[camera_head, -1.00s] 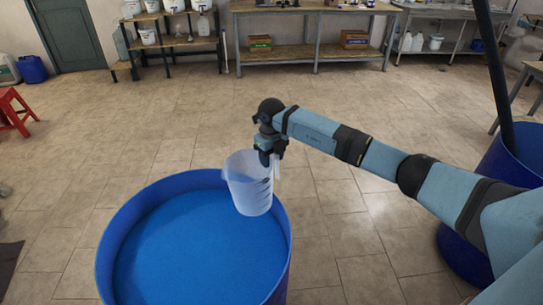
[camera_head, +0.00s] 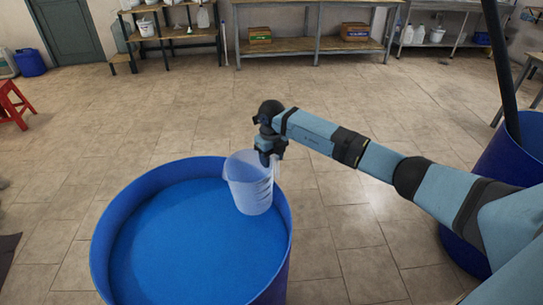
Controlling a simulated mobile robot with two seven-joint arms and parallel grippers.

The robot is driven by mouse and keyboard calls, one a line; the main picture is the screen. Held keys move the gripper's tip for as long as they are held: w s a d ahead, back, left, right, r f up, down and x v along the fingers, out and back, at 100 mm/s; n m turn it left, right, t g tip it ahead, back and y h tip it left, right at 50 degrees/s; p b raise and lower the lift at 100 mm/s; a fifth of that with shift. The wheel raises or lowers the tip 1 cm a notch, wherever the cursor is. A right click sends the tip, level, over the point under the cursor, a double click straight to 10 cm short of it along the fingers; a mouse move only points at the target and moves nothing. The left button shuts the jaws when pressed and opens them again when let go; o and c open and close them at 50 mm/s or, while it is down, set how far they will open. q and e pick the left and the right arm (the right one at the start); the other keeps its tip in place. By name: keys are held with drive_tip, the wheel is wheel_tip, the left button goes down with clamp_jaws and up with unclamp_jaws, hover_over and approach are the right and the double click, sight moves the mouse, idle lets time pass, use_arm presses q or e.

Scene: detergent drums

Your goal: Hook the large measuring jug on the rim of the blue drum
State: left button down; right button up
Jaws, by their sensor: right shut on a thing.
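The blue drum (camera_head: 110,215) stands at the lower left of the head view, open at the top, with blue contents (camera_head: 185,245) inside. The large measuring jug (camera_head: 249,187) is translucent white with dark marks on its side. It overlaps the drum's far right rim in the picture; I cannot tell whether it touches the rim. My right gripper (camera_head: 268,158) reaches in from the right and is shut on the jug at its right side, near the handle. The fingertips are partly hidden by the jug. My left gripper is not in view.
Another blue drum (camera_head: 500,160) stands at the right edge, behind my arm, with a dark pole (camera_head: 500,70) rising from it. A red stool (camera_head: 12,103) stands at far left. A workbench (camera_head: 310,52) lines the back wall. The tiled floor between is clear.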

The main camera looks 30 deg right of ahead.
use_arm(q)
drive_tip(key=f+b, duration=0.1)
drive_tip(key=b, duration=0.1)
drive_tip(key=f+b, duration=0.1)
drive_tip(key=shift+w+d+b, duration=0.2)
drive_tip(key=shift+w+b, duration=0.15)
use_arm(e)
wheel_tip(320, 180, down, 6)
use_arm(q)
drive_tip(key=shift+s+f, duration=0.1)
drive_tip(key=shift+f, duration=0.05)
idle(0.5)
